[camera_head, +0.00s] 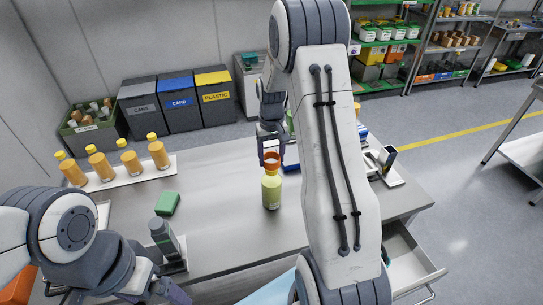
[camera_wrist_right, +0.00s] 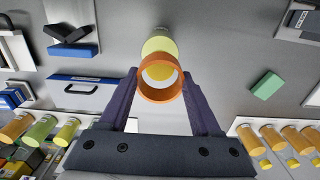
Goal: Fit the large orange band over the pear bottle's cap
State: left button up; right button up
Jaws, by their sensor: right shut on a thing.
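The pear bottle (camera_head: 271,190), pale yellow-green, stands upright in the middle of the table; it also shows in the wrist view (camera_wrist_right: 158,42). My right gripper (camera_wrist_right: 160,84) is shut on the large orange band (camera_wrist_right: 160,93). In the head view the band (camera_head: 272,158) is at the top of the bottle, in line with it. In the wrist view a yellow round top shows through the band's opening. I cannot tell whether the band is around the cap or just above it. My left gripper (camera_head: 172,292) is low at the left, away from the bottle; its fingers are unclear.
Several orange bottles with yellow caps stand on a white tray (camera_head: 130,174) at the back left. A green block (camera_head: 167,203) and a grey-green device (camera_head: 166,243) are left of the bottle. A blue case (camera_wrist_right: 82,86) lies beyond my right arm. An open drawer (camera_head: 413,262) juts out front right.

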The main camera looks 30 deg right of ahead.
jog(key=shift+f, duration=0.25)
dwell(0.4)
jog(key=shift+f+b, duration=0.3)
jog(key=shift+b, duration=0.05)
jog(key=shift+f+b, duration=0.85)
jog(key=shift+f, duration=0.6)
dwell(0.4)
jog(key=o, duration=1.4)
jog(key=shift+r+p, duration=3.75)
jog(key=shift+r, duration=0.85)
